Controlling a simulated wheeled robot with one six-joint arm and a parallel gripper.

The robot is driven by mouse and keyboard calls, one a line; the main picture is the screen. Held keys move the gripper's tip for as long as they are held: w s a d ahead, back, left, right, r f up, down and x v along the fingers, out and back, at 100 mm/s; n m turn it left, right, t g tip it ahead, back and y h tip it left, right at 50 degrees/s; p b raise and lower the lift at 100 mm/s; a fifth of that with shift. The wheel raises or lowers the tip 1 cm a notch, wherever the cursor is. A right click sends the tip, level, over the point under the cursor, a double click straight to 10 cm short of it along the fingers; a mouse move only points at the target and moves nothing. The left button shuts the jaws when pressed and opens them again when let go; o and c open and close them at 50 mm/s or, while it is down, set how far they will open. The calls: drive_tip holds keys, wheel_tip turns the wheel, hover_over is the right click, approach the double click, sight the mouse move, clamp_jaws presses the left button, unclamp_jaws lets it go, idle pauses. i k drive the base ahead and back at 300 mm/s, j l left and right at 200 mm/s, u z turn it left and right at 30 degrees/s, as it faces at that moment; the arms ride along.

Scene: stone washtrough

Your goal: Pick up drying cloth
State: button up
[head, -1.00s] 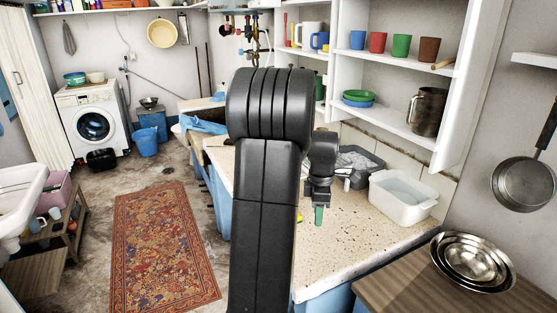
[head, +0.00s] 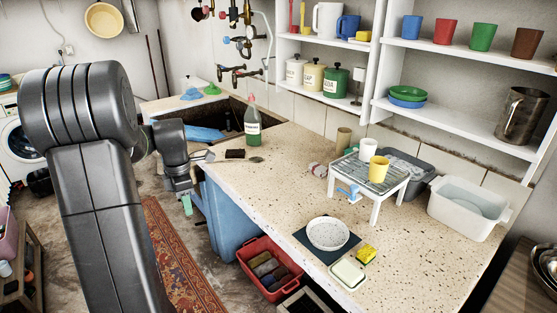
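I cannot tell for sure which thing is the drying cloth. A crumpled blue cloth-like thing (head: 205,134) lies in the dark stone trough (head: 228,112), partly hidden by my arm. A smaller light blue heap (head: 191,94) lies on the trough's far rim. A dark blue flat square (head: 326,255) lies on the speckled counter under a white bowl (head: 328,233). My gripper (head: 187,206) hangs at the counter's left edge, pointing down, apart from all of these. A small green piece shows at its tip. Its finger opening is too small to make out.
A green bottle (head: 252,127) stands by the trough. A white rack (head: 374,178) with two cups, a white basin (head: 468,209), a yellow sponge (head: 366,256) and a soap dish (head: 348,274) are on the counter. A red basket (head: 268,268) stands below its front edge.

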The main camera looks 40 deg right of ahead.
sight(318, 169)
drive_tip(key=i+z, duration=0.35)
drive_tip(key=i, duration=0.2)
drive_tip(key=i+j+z, duration=0.15)
drive_tip(key=i+z, duration=0.15)
drive_tip(key=i, duration=0.2)
drive_tip(key=i+j+z, duration=0.35)
drive_tip(key=i, duration=0.15)
drive_tip(key=i+l+z, duration=0.1)
drive_tip(key=i+z, duration=0.15)
drive_tip(key=z, duration=0.15)
drive_tip(key=i+z, duration=0.2)
drive_tip(key=z, duration=0.2)
drive_tip(key=i+z, duration=0.35)
drive_tip(key=i+j+z, duration=0.1)
drive_tip(key=z, duration=0.3)
